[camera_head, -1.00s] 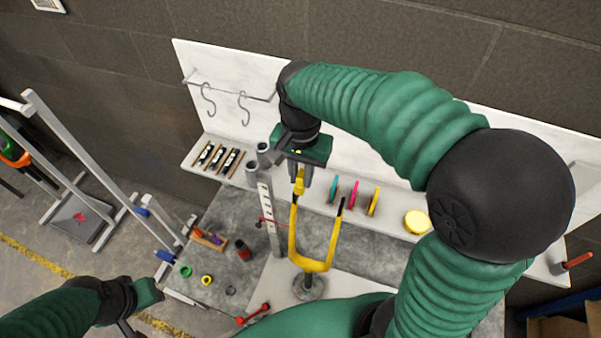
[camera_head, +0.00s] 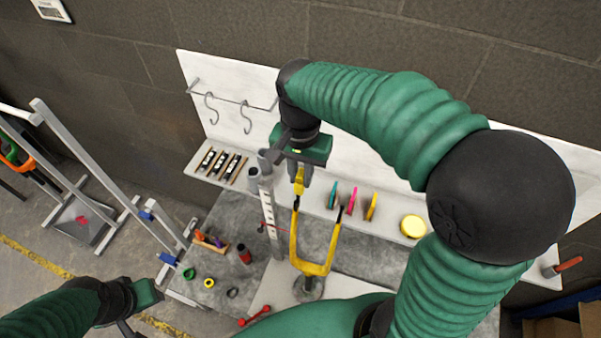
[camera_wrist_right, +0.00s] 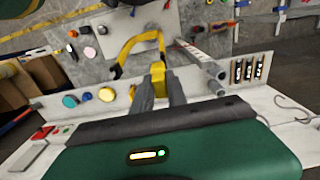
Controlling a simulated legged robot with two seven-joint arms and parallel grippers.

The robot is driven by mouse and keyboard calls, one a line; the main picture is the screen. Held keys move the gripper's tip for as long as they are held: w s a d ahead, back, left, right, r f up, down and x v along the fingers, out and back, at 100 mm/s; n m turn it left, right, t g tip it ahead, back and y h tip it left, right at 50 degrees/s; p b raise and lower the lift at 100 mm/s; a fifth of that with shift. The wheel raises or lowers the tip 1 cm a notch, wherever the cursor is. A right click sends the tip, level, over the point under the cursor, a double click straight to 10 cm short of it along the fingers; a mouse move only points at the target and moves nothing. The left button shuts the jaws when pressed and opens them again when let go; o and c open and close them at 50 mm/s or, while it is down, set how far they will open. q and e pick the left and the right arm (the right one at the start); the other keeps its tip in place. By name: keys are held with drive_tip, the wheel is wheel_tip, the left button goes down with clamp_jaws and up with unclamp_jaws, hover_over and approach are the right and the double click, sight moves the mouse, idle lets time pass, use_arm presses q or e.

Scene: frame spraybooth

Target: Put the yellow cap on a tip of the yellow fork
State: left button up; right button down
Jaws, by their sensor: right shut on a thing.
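The yellow fork (camera_head: 317,268) stands upright as a U with two dark tips, on a round base (camera_head: 308,289). My right gripper (camera_head: 300,174) is shut on the yellow cap (camera_head: 299,185), just above the fork's left tip. In the right wrist view the cap (camera_wrist_right: 158,76) sits between the fingers (camera_wrist_right: 160,93), in front of one arm of the fork (camera_wrist_right: 139,40). The cap hides that tip there, so I cannot tell whether they touch. The other tip is bare. My left gripper (camera_head: 127,328) is partly cut off at the lower left; its fingers are unclear.
A grey upright post (camera_head: 269,205) with a scale stands close left of the fork. Behind is a white shelf (camera_head: 385,218) with coloured discs and a round yellow lid (camera_head: 413,226). A green ring (camera_head: 189,273), a yellow ring (camera_head: 209,282) and a dark ring (camera_head: 232,292) lie on the grey table.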

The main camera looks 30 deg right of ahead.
sight(296, 181)
drive_tip(key=shift+a, duration=0.2)
drive_tip(key=shift+f, duration=0.2)
drive_tip(key=shift+w+a+f+b, duration=0.15)
drive_tip(key=shift+f+b, duration=0.35)
drive_tip(key=shift+f, duration=0.25)
drive_tip(key=shift+w+a+f+b, duration=0.1)
drive_tip(key=shift+a+f+b, duration=0.05)
drive_tip(key=shift+f+b, duration=0.45)
drive_tip(key=shift+f, duration=0.1)
drive_tip(key=shift+s, duration=0.1)
drive_tip(key=shift+f+b, duration=1.05)
drive_tip(key=shift+f, duration=0.85)
drive_tip(key=c, duration=1.2)
unclamp_jaws()
drive_tip(key=shift+c, duration=0.2)
